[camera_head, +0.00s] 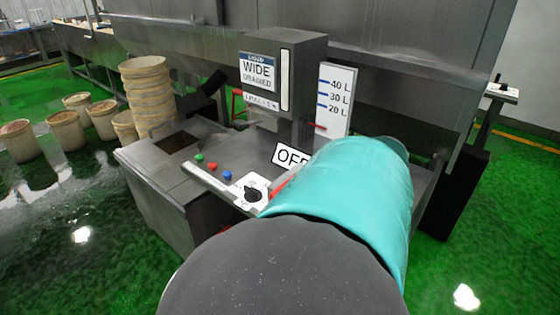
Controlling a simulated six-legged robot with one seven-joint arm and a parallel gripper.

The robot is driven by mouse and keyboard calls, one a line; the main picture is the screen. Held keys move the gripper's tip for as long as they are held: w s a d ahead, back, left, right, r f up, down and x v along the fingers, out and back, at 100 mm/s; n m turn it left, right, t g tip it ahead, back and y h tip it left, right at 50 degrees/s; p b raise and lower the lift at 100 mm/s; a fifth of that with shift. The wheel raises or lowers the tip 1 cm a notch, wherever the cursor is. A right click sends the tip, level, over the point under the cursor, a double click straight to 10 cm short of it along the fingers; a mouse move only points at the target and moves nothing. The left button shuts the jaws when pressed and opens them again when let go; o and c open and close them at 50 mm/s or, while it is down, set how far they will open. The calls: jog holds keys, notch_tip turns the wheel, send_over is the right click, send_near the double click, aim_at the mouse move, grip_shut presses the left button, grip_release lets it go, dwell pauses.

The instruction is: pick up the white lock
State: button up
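I cannot make out a white lock for certain. A small white square plate with a black rotary knob (252,191) sits on the sloped front panel of the grey machine (160,190). A white "OFF" sign (290,155) stands just right of it, its right end covered. My arm, a dark rounded link and a teal sleeve, fills the lower middle and hides the right part of the machine's top. My gripper is not visible.
Green, red and blue buttons (213,168) line the panel. A grey box with a "WIDE DRAINED" label (258,72) and a white litre gauge (334,100) rise behind. Stacked beige buckets (147,95) stand at left. Wet green floor is open at lower left.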

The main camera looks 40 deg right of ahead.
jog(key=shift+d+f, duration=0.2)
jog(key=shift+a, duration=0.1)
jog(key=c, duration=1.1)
